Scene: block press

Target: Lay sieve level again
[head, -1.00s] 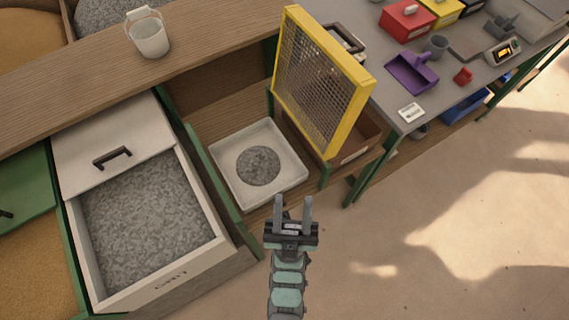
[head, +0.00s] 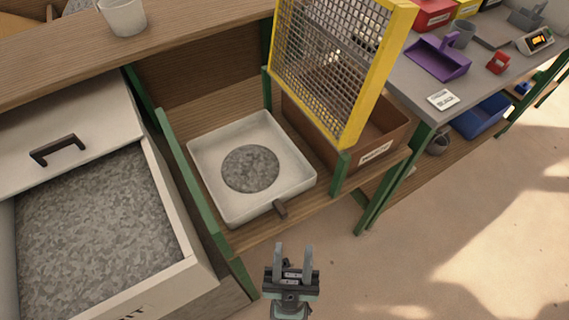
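The sieve is a yellow-framed wire mesh panel (head: 325,65). It stands tilted up steeply at the top centre, above a brown labelled box (head: 392,138) and to the right of a white tray. My gripper (head: 294,250) is at the bottom centre, in front of the shelf edge and below the sieve in the picture. Its two fingers point up, spread apart, with nothing between them. It is apart from the sieve and the tray. The sieve's upper edge is cut off by the top of the view.
A grit bin (head: 181,270) is at left. A grey table (head: 402,84) with a purple scoop (head: 438,60) is at right. Floor at lower right is clear.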

